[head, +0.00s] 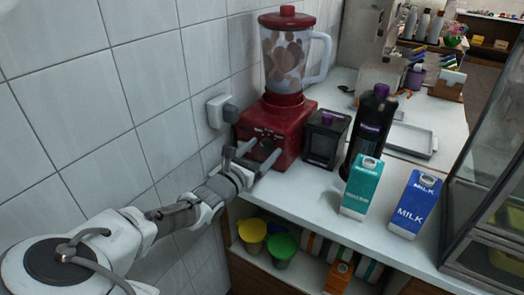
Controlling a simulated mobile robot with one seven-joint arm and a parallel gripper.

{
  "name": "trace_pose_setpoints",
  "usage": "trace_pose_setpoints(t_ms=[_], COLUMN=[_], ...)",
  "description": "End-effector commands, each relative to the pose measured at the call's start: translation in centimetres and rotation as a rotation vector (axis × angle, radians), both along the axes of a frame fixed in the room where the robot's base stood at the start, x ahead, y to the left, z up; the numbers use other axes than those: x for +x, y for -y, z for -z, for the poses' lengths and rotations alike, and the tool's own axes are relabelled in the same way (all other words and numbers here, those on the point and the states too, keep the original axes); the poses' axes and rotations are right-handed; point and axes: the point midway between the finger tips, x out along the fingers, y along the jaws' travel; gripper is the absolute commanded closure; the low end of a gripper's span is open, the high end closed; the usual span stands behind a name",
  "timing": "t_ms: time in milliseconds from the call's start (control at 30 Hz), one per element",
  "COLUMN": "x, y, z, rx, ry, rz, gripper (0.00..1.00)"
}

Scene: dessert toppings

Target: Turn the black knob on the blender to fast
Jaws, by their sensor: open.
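The blender stands against the tiled wall on the white counter, with a red base (305,128), a clear jar (284,62) holding brown and pale pieces, and a red lid (287,18). The black knob (266,146) is low on the front of the base, small and partly hidden by my gripper. My gripper (262,151) is open at the front of the base, its fingers apart on either side of the knob area. I cannot tell whether they touch the knob, nor which setting it points to.
A black box (324,140), a dark bottle (371,125), a green carton (361,188) and a blue milk carton (414,205) stand right of the blender. A wall socket (216,112) is left of it. Yellow (252,231) and green (282,246) cups sit on the shelf below.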

Motion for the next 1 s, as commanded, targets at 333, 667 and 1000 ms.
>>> trace_pose_setpoints(t_ms=[333,667,1000], x=[-0.02,-0.02,-0.01], y=[-0.02,-0.04,0.0], z=[-0.01,0.0,0.03], rx=[-0.001,0.003,0.1], ry=[0.001,0.002,0.065], rz=[0.0,0.0,0.0], gripper=[0.67,1.0,1.0])
